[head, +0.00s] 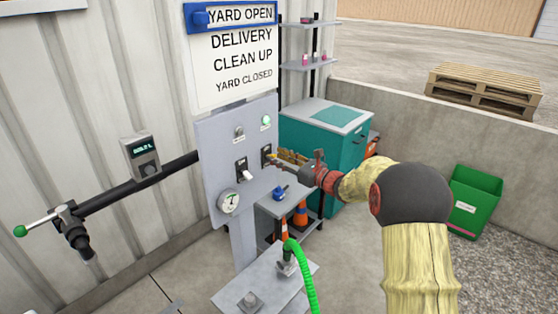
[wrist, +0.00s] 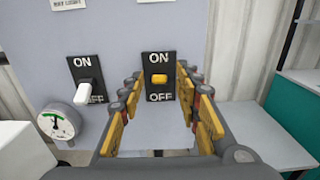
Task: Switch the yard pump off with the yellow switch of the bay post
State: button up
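The yellow switch (wrist: 159,79) sits on a black plate marked ON above and OFF below, on the grey panel of the bay post (head: 225,170). Its yellow lever shows short, around the middle of the plate; I cannot clearly tell its tilt. My gripper (wrist: 159,88) is open and empty, its fingers spread left and right of the switch plate in the wrist view. In the head view my gripper (head: 287,162) points at the switch from the right, close to the panel; contact cannot be told. A lamp (head: 266,121) above the switch glows pale green.
A white switch (wrist: 88,94) on its own ON/OFF plate is left of the yellow one, with a round gauge (wrist: 60,121) below. A small shelf (head: 285,198) stands under my gripper. A green hose (head: 304,268) rises in front, and a teal cabinet (head: 345,150) stands behind.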

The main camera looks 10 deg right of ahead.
jog(key=shift+c, duration=1.4)
grip_shut()
